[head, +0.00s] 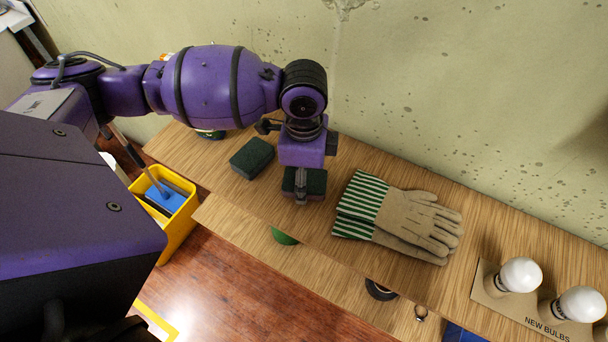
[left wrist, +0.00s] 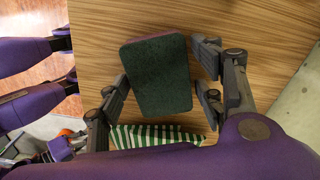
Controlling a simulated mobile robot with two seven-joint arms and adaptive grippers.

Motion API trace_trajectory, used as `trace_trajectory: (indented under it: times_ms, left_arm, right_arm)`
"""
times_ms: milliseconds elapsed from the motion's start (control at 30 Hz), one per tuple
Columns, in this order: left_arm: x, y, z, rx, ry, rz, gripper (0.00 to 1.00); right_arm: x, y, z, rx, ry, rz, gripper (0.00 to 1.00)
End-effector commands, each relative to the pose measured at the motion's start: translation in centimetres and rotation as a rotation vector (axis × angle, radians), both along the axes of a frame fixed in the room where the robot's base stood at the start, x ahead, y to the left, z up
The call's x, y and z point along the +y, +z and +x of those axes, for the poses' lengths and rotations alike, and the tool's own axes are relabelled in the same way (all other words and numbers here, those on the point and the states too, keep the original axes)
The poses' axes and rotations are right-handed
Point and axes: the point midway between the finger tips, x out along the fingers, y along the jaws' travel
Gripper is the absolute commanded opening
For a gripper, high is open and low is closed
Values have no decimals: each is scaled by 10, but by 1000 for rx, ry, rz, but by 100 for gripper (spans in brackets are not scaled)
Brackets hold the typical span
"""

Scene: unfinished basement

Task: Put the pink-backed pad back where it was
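A dark green pad with a pink edge (left wrist: 158,75) lies on the wooden shelf, green face up; in the head view it shows (head: 316,184) partly behind my left gripper's finger. My left gripper (head: 301,190) points down over this pad. In the left wrist view its fingers (left wrist: 164,92) are spread on either side of the pad, with a gap at the right side. A second dark green pad (head: 252,157) lies to the left on the same shelf; its back is hidden. My right gripper is not in view.
Striped-cuff work gloves (head: 405,215) lie just right of my left gripper. White bulbs in a cardboard holder (head: 490,290) stand farther right. A yellow bin (head: 178,235) is at the left. A wall rises behind the shelf (head: 237,210).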

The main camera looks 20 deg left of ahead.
Motion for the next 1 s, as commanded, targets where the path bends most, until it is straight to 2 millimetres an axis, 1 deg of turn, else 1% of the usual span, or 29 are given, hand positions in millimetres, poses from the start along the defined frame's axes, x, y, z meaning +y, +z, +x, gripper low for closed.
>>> trace_trajectory:
  times_ms: [300, 367, 433, 567, 700, 800, 900, 1000]
  left_arm:
    - [0, 1, 0, 0, 0, 0, 68]
    - [0, 3, 0, -1, -1, -1, 68]
    - [0, 10, 1, -3, -1, -1, 68]
    - [0, 34, 1, -5, 0, 0, 68]
    - [0, 66, 2, -8, -1, -1, 68]
    - [0, 87, 2, -7, 0, -1, 68]
    - [0, 104, 2, -6, 0, -1, 68]
    - [0, 115, 1, -3, 0, 0, 68]
  right_arm:
    - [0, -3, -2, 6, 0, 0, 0]
    - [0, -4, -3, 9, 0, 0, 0]
    - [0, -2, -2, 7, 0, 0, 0]
    - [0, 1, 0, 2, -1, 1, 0]
    - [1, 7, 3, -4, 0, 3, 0]
    - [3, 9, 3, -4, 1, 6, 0]
    - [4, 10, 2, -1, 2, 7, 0]
    - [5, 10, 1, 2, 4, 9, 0]
